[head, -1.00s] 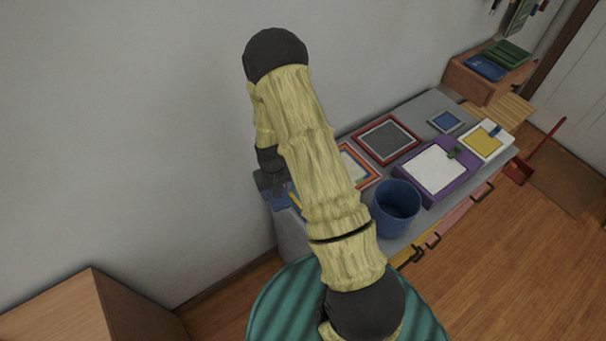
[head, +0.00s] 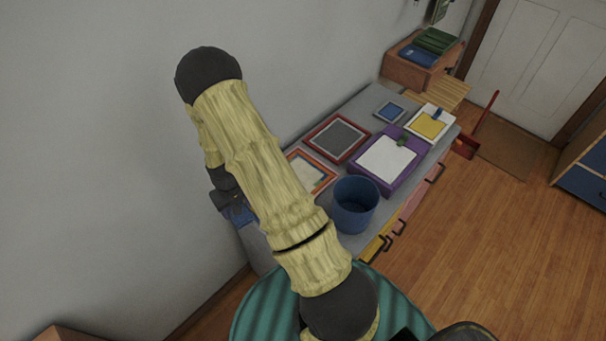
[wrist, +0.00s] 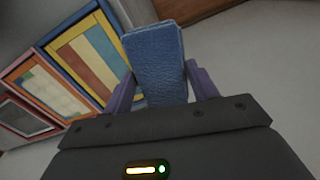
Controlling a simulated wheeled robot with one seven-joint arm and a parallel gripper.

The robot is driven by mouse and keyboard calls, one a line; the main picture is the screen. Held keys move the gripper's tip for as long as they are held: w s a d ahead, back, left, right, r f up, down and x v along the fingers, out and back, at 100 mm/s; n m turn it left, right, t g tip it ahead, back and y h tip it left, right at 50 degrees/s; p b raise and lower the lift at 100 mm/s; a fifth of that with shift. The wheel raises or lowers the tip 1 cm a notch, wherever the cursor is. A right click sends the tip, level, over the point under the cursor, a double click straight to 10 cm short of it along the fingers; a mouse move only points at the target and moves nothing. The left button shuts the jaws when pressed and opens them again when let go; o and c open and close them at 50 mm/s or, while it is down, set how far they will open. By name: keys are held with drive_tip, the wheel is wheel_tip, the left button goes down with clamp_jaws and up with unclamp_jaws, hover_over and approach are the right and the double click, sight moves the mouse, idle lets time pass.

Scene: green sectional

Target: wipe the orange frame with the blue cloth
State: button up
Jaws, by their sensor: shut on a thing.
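The orange frame (head: 323,184) lies flat on the grey tabletop, left of the blue bucket; my arm hides part of it in the head view. In the wrist view the orange frame (wrist: 48,86) is at the left, between a red frame and a blue-edged one. My gripper (wrist: 160,78) has purple fingers shut on the folded blue cloth (wrist: 157,55). In the head view my gripper (head: 227,202) is at the table's left end, mostly behind my arm, with a bit of cloth (head: 240,215) showing. The cloth is apart from the orange frame.
A red frame (head: 338,139) and a small blue frame (head: 390,112) lie farther back. A purple box (head: 408,172), a white-and-yellow box (head: 430,124) and the blue bucket (head: 355,205) stand along the right side. The blue-edged striped picture (wrist: 88,55) is beside the cloth. A wall borders the table's left.

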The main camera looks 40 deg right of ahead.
drive_tip(key=shift+d, duration=0.1)
drive_tip(key=d, duration=0.6)
drive_tip(key=shift+d, duration=0.4)
